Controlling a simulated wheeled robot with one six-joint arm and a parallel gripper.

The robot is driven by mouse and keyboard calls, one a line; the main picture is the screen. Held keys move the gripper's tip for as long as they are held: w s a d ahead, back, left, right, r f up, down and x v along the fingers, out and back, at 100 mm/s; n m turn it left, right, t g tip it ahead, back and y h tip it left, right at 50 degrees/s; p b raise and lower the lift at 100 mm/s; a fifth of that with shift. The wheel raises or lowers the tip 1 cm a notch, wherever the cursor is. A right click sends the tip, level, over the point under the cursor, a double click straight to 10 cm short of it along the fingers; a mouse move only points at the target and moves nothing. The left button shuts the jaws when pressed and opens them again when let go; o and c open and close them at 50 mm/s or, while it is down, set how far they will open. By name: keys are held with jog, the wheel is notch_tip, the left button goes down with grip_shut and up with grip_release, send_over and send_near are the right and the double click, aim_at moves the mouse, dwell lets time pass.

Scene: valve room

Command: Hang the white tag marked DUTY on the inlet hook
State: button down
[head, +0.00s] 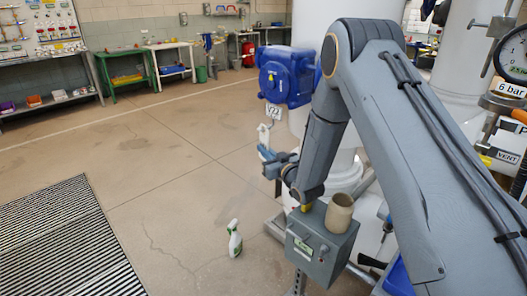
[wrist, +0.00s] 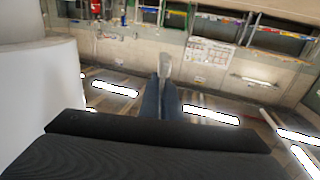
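My gripper (head: 266,152) is raised in the middle of the head view, below the blue valve actuator. Its two fingers (wrist: 160,98) are close together in the wrist view. A small whitish piece (wrist: 165,66) stands out between their tips, and it also shows above the fingers in the head view (head: 264,132). It looks like the white tag, but I cannot read any marking on it. I cannot make out the inlet hook in either view.
The blue actuator (head: 286,76) has a V22 label (head: 273,112). A beige cup (head: 340,213) stands on a grey box (head: 321,243). A spray bottle (head: 235,240) is on the floor. A gauge (head: 514,55) and VENT label (head: 507,157) are at right.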

jog(key=c, duration=2.4)
grip_release()
jog(key=shift+c, duration=0.2)
jog(key=o, duration=0.5)
jog(key=s+d+r+m+g+h, duration=0.1)
jog(key=s+d+m+g+h, duration=0.4)
jog(key=s+d, duration=1.15)
jog(key=s+d+r+g+h, duration=0.1)
jog(key=s+d+g, duration=0.1)
jog(key=s, duration=0.6)
jog(key=s+d+r+m+g+h+p, duration=0.1)
jog(key=s+d+r+g+h, duration=0.1)
jog(key=s, duration=0.7)
jog(key=s+d+r+g+h, duration=0.1)
jog(key=s+d+g, duration=0.2)
jog(key=s+g, duration=0.3)
jog(key=shift+s+d+r+m+h, duration=0.15)
jog(key=shift+s+h, duration=0.05)
jog(key=shift+s, duration=0.65)
jog(key=shift+s+d+r+m+h, duration=0.15)
jog(key=shift+s+h, duration=0.05)
jog(key=shift+s, duration=0.6)
